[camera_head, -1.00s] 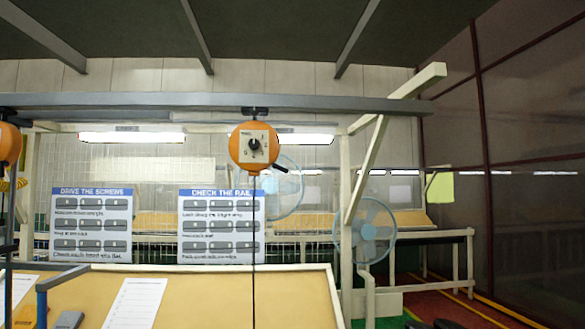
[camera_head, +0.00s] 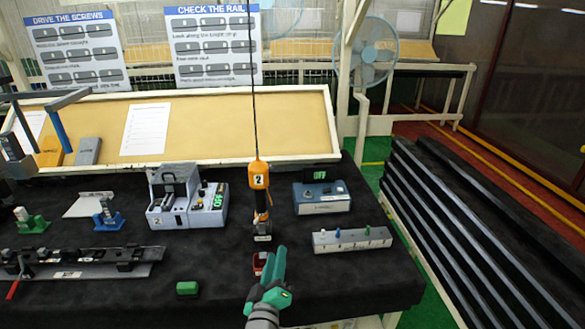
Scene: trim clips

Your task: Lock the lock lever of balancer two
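An orange and black tool (camera_head: 260,195) labelled 2 hangs upright on a thin dark cable (camera_head: 253,95) over the black bench. The balancer at the cable's top and its lock lever are above this view, so the lever's position is not shown now. My green gripper (camera_head: 274,266) is at the lower middle, below the hanging tool and well away from the balancer. Nothing clearly shows in it, and I cannot tell how far its fingers are apart.
The black bench (camera_head: 225,265) carries a grey two-part device (camera_head: 186,200), a blue-grey box (camera_head: 321,197) with a display, a grey block with pegs (camera_head: 351,239), a green block (camera_head: 187,288) and a red item (camera_head: 259,262). Dark stacked rails (camera_head: 450,225) stand at right.

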